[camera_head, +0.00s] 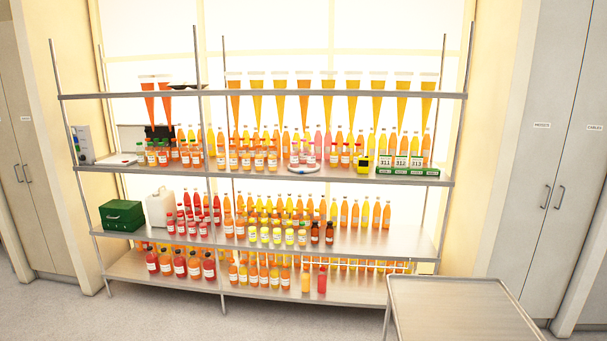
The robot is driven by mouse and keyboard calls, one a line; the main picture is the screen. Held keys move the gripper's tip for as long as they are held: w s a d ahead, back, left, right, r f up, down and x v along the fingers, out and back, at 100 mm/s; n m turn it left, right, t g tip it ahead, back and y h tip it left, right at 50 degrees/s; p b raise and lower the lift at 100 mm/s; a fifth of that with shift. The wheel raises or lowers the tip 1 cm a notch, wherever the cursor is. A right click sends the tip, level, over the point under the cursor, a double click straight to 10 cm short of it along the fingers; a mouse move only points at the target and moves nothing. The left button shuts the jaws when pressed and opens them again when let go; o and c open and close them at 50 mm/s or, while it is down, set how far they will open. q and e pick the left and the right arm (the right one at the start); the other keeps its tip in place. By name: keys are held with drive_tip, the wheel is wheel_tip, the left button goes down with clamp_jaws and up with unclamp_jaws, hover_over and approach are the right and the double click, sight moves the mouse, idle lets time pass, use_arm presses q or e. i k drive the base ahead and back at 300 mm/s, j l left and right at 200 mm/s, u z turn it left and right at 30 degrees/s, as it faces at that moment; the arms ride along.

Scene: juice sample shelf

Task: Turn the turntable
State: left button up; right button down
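A small round disc with a pale top and a bluish rim, which looks like the turntable (303,170), sits on the second shelf from the top, right of the middle. A few small bottles with white labels and red caps (311,157) stand on or just behind it; I cannot tell which at this distance. Neither of my grippers shows in the head view.
The metal shelf rack (390,238) holds many juice bottles. Cone-shaped vessels (304,98) hang above. A metal table or cart (455,310) stands front right. Grey floor (180,317) is open at front left.

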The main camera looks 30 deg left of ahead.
sight(302, 169)
drive_tip(key=j, duration=1.3)
drive_tip(key=i, duration=0.1)
